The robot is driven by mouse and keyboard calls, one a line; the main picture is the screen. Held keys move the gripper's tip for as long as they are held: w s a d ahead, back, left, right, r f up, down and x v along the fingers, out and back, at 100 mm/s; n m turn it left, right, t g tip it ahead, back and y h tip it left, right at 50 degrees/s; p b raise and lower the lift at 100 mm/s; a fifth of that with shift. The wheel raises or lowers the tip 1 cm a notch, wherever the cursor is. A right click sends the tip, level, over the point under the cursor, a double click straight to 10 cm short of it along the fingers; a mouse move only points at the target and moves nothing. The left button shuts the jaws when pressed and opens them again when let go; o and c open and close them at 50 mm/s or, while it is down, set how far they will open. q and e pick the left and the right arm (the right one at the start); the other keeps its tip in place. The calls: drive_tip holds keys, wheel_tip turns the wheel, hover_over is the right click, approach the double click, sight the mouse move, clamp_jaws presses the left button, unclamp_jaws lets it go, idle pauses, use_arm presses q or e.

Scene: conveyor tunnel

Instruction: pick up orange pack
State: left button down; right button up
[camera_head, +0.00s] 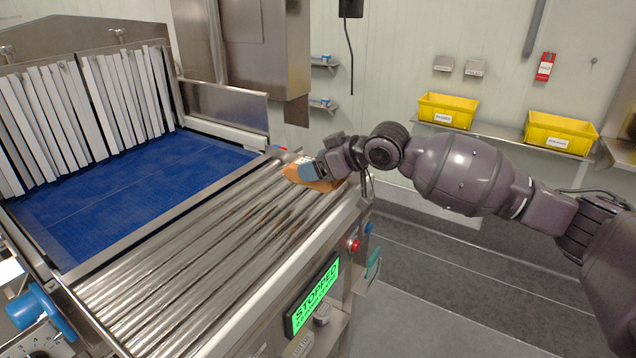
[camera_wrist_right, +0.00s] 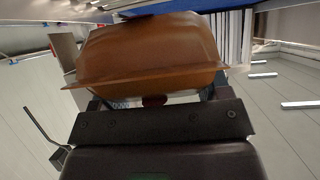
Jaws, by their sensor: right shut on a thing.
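The orange pack (camera_head: 311,178) is at the far right end of the steel roller bed, partly hidden by my right gripper (camera_head: 313,174). In the right wrist view the orange pack (camera_wrist_right: 150,50) fills the upper middle, close in front of the gripper's dark body. My right gripper is shut on the pack. Whether the pack still touches the rollers I cannot tell. My left gripper is not in view.
The steel rollers (camera_head: 200,250) are otherwise bare. A blue belt (camera_head: 120,190) with white strip curtains (camera_head: 85,105) lies to the left. A green display (camera_head: 312,297) reads "STOPPED". Yellow bins (camera_head: 448,110) stand on a wall shelf.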

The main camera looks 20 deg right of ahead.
wheel_tip(320, 180, up, 14)
drive_tip(key=shift+p, duration=0.35)
drive_tip(key=o, duration=0.7)
drive_tip(key=c, duration=0.9)
drive_tip(key=shift+f, duration=0.1)
